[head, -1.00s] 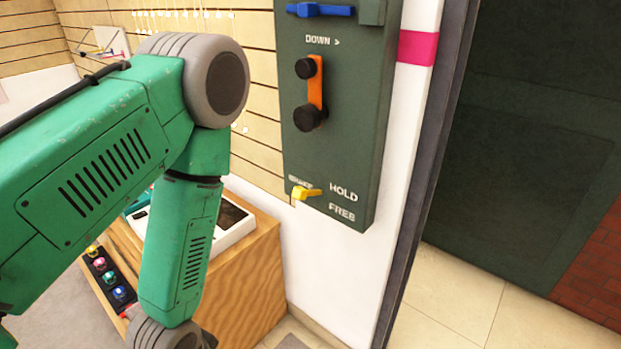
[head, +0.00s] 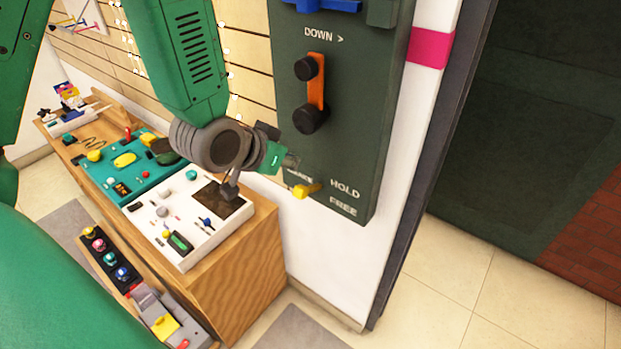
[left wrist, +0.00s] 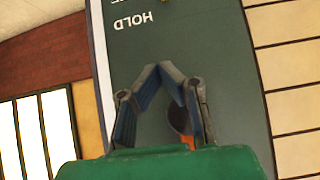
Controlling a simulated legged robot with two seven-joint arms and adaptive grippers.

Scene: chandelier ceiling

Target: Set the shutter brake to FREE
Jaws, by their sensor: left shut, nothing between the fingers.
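The dark green control panel (head: 350,130) is on the wall. Near its bottom is the small yellow brake lever (head: 306,190), beside the words HOLD and FREE. It points right, nearer HOLD than FREE. In the left wrist view only a sliver of yellow (left wrist: 192,2) shows at the top edge, with HOLD upside down. My left gripper (head: 290,163) is just above and left of the lever, apart from it and close to the panel. In the left wrist view its fingertips (left wrist: 172,70) meet, shut and empty. My right gripper is not in view.
Above the lever, the panel carries an orange crank (head: 317,85) with black knobs and a blue handle (head: 322,5). A wooden bench (head: 250,265) with a white console (head: 170,245) and a teal console (head: 110,185) stands below left. The floor right of the doorpost is clear.

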